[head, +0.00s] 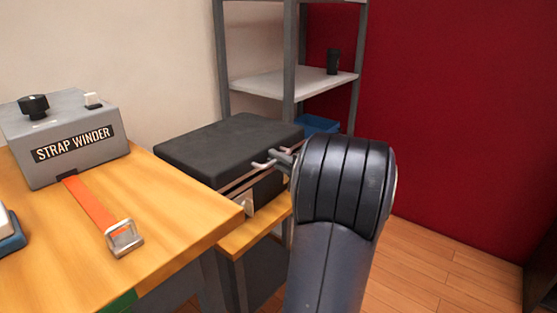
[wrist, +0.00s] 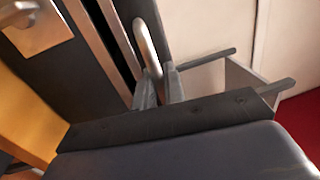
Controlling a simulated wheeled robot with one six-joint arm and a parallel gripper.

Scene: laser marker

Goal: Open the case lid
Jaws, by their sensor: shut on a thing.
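The case (head: 225,150) is dark grey with metal-coloured rims. It lies on a wooden surface beside the workbench, its lid lying nearly flat. A narrow dark band runs between the two rims; I cannot tell how far they are apart. A metal latch plate (head: 249,205) is on its front and also shows in the wrist view (wrist: 36,24). My gripper (head: 268,161) is at the front edge of the lid. In the wrist view my gripper (wrist: 160,88) is shut on a pale rounded handle (wrist: 146,42). My arm hides the case's right front.
The workbench (head: 170,225) at left holds a grey strap winder (head: 66,143) with an orange strap (head: 90,203) and buckle. A shelf rack (head: 290,80) stands behind the case, with a blue bin (head: 318,124) low on it. Wooden floor (head: 440,255) is clear at right.

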